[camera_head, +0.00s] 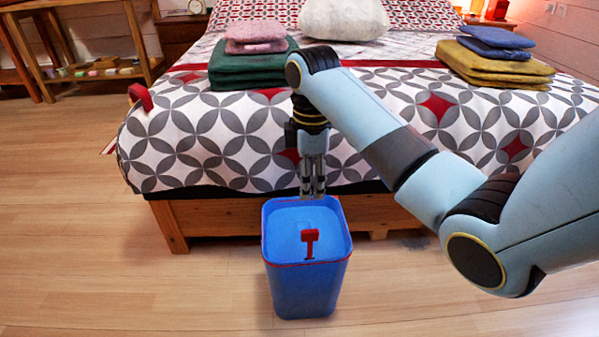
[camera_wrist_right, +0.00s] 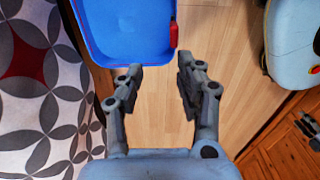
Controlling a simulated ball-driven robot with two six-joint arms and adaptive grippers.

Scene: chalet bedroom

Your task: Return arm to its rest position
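My right arm reaches in from the right over the front of the bed in the head view. My right gripper (camera_head: 313,192) points down just above the far rim of the blue bin (camera_head: 306,292). In the right wrist view, the fingers of this gripper (camera_wrist_right: 160,80) are apart, with only floor between them. The blue bin (camera_wrist_right: 127,50) shows there beyond the left finger. My left gripper is not in view.
The bed (camera_head: 225,150) fills the middle behind the bin. On it lie green (camera_head: 250,70) and yellow (camera_head: 490,65) folded stacks and a white pillow (camera_head: 343,18). A red item (camera_head: 140,97) is at its left edge. Wood floor (camera_head: 80,230) is clear at left.

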